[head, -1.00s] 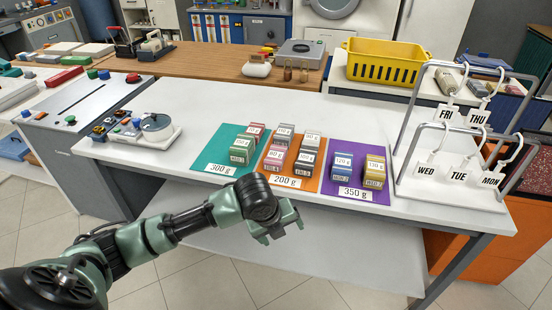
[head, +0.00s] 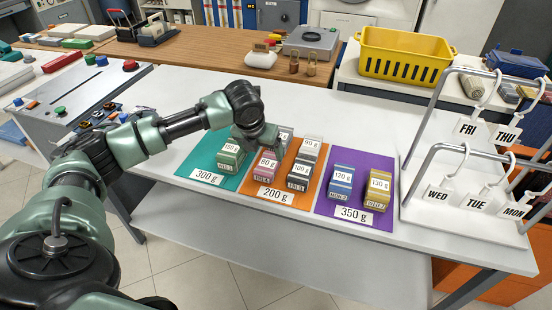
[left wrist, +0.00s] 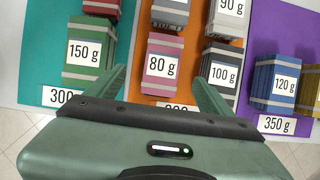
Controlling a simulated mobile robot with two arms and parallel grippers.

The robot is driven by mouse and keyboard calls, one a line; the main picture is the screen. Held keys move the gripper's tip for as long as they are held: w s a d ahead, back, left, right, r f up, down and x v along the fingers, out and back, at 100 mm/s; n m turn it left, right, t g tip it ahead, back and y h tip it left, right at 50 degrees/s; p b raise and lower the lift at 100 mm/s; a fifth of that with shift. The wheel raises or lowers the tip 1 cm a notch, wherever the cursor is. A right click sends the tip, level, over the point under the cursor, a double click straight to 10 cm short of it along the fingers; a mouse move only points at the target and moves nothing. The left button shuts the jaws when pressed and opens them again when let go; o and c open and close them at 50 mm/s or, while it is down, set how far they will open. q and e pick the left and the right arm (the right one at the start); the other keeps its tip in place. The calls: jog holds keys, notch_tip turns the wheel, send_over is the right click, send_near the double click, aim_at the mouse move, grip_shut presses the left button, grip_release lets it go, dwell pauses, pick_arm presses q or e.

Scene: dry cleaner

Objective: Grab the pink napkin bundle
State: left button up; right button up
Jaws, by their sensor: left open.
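The pink napkin bundle (head: 266,168), labelled 80 g, sits on the orange 200 g mat (head: 244,186) in the head view. In the left wrist view the pink bundle (left wrist: 162,80) lies ahead of and between my two fingers. My left gripper (head: 259,143) is open and empty, over the table at the pink bundle, partly covering the bundles behind it. Its fingers (left wrist: 161,82) show apart in the left wrist view, with the bundle's near end toward the palm. I cannot tell their height against it. My right gripper is not in view.
A grey 100 g bundle (left wrist: 220,72) stands close right of the pink one, a green 150 g bundle (left wrist: 88,50) to its left. Blue (head: 341,182) and yellow (head: 377,190) bundles stand on the purple mat (head: 325,205). A weekday hook rack (head: 470,228) stands at right.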

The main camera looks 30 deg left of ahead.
aim_at(268, 164)
pick_arm(q)
jog(key=shift+w+f, duration=0.2)
jog(key=shift+f, duration=0.25)
jog(key=shift+x, duration=1.25)
jog(key=x, duration=0.2)
jog(key=shift+w+d+f+p, duration=0.15)
jog(key=shift+f+p, duration=0.2)
jog(key=shift+w+f, duration=0.2)
jog(key=shift+f, duration=0.25)
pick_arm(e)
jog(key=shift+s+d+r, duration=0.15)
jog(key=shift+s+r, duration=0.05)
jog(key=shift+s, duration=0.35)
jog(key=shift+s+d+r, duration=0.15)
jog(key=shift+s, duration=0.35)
pick_arm(q)
jog(key=shift+f+p, duration=0.1)
jog(key=shift+p, duration=0.2)
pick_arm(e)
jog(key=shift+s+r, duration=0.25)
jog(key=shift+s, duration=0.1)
pick_arm(q)
jog(key=shift+f, duration=0.15)
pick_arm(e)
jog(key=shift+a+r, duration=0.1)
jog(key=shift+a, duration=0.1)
pick_arm(q)
jog(key=c, duration=1.5)
